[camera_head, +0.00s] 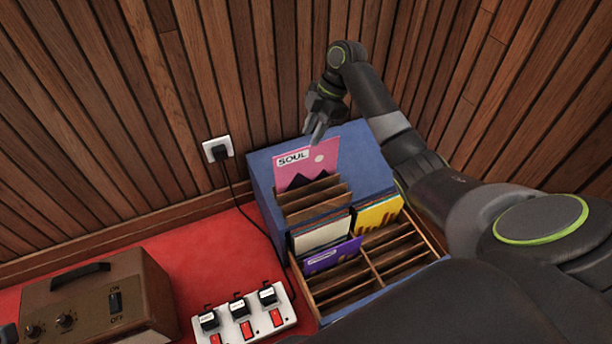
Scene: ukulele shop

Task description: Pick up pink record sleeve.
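The pink record sleeve (308,165), marked "SOUL" with a pale disc and dark peaks, stands upright in the back slot of a blue record crate (263,180) with wooden dividers. Its lower part is hidden by the dividers. My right gripper (317,132) points down at the sleeve's top edge, overlapping it in the picture. I cannot tell whether it touches the sleeve, and the gap between its fingers is unclear. My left gripper is not in view.
The crate also holds a yellow sleeve (379,216), a purple sleeve (332,256) and whitish sleeves (321,234). A power strip (243,316) with plugs and a brown amplifier (98,297) stand on the red surface (205,252). A cord runs up to a wall outlet (217,148). Wood-slat walls close off the back.

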